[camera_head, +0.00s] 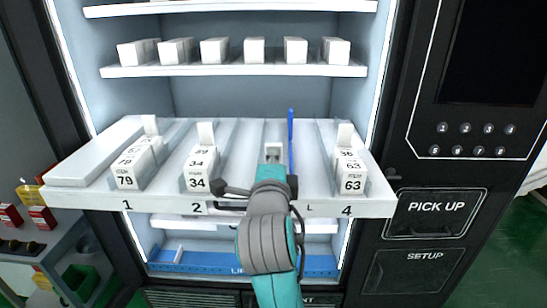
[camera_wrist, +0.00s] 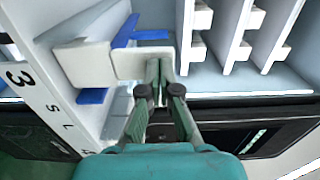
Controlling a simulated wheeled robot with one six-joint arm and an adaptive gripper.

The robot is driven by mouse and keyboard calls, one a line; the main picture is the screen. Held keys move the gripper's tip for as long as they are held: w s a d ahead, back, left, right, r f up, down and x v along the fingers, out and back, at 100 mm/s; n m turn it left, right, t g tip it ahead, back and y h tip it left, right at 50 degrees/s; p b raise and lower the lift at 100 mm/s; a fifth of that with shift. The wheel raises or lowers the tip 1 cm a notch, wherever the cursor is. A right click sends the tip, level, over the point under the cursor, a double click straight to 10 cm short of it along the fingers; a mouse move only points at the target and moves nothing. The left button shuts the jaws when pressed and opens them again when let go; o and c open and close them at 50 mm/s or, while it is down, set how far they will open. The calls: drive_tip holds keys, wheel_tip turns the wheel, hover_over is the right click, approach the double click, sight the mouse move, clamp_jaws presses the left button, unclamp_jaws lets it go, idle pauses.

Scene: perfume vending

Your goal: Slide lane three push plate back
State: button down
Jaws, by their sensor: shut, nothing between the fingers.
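The pulled-out shelf (camera_head: 225,207) has numbered lanes. My gripper (camera_head: 273,158) is over lane three, between lanes 2 and 4, with its arm hiding the front number. A small white push plate (camera_head: 274,147) shows just beyond the fingertips. In the wrist view, the fingers of my gripper (camera_wrist: 158,78) are shut together and empty, right at the face of the white plate (camera_wrist: 130,63). They look in contact with it, but exact touch is hard to tell. Blue pieces (camera_wrist: 125,32) show beside the plate; one stands upright in the head view (camera_head: 290,135).
White boxes stand in lane 1 (camera_head: 126,174), lane 2 (camera_head: 197,175) and lane 4 (camera_head: 352,176). A shelf (camera_head: 235,71) with several white boxes is above and behind. A black control panel (camera_head: 474,140) with buttons stands at the right.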

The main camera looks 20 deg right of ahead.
drive_tip(key=x, duration=1)
drive_tip(key=shift+w, duration=0.2)
